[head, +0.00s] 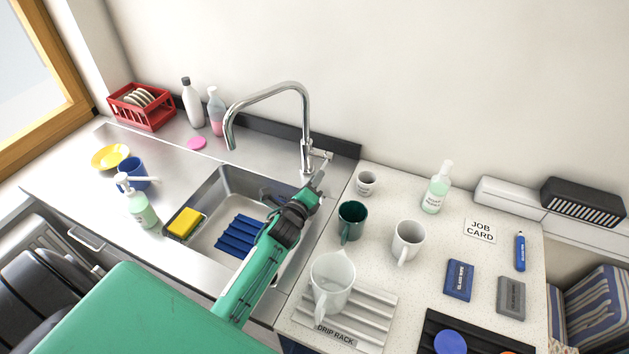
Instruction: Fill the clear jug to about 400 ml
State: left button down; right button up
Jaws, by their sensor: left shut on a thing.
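The clear jug (331,285) stands upright on the drip rack (376,310) at the right of the sink. It looks empty, and no level marks can be read. The tap (268,92) arches over the sink (208,222), and no water shows below its spout. The tap lever (321,153) is at the right of the tap's base. My left gripper (319,178) reaches across the sink's right edge to the lever and is shut on it; the exact contact is small and partly hidden. My right gripper is not in view.
Green (352,221) and white (407,240) mugs and a small cup (366,183) stand near the jug. The sink holds a yellow sponge (184,223) and a blue ribbed mat (240,235). A soap pump (140,207) stands left of it. The drainboard between is mostly clear.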

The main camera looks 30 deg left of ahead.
pick_arm(q)
jog(key=shift+w+r+p, duration=0.2)
jog(key=shift+r+p, duration=0.2)
jog(key=shift+r, duration=0.95)
jog(key=c, duration=1.2)
grip_release()
jog(key=shift+f, duration=0.1)
jog(key=shift+s+f, duration=0.1)
jog(key=shift+s, duration=0.5)
jog(key=s+b, duration=0.4)
jog(key=s, duration=0.8)
jog(key=shift+s+d, duration=0.35)
